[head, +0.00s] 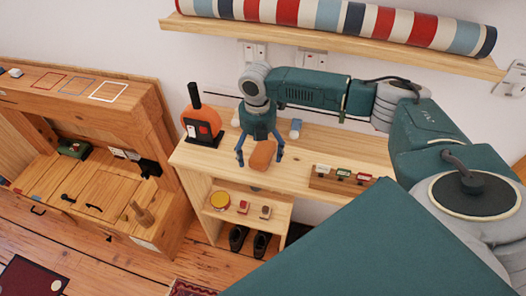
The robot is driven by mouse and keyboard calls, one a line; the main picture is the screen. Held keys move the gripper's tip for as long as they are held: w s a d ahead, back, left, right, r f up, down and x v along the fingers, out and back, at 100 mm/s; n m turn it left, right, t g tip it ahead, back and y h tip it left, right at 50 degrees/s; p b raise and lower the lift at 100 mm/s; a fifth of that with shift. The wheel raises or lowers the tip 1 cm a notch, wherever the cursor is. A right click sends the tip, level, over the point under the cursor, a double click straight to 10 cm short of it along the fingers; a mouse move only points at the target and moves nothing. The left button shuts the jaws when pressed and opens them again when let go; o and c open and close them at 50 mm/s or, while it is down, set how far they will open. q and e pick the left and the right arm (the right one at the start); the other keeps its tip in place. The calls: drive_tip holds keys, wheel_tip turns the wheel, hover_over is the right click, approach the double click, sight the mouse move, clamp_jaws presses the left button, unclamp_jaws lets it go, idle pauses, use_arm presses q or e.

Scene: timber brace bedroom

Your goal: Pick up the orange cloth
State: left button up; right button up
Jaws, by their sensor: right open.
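The orange cloth (263,156) is a small folded, rounded piece at the front edge of the light wooden table (330,150). My right gripper (260,157) points down over it. Its two blue fingers are spread, one on each side of the cloth as seen here. I cannot tell whether the fingers touch the cloth or how far above the table they are. My left gripper is not in view.
An orange-and-black upright object (203,128) stands left of the gripper. A small white-and-blue item (295,129) is behind it. A wooden rack with several small items (340,179) lies to the right. A shelf with a striped roll (330,17) hangs above.

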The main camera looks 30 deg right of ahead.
sight(258, 150)
drive_tip(key=shift+w, duration=0.1)
drive_tip(key=c, duration=1.3)
wheel_tip(258, 150, up, 9)
drive_tip(key=shift+f+b, duration=0.15)
drive_tip(key=shift+b, duration=0.85)
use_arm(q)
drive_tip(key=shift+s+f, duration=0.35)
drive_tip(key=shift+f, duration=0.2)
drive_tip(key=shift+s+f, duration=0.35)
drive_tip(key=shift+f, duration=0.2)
use_arm(e)
drive_tip(key=shift+r, duration=0.65)
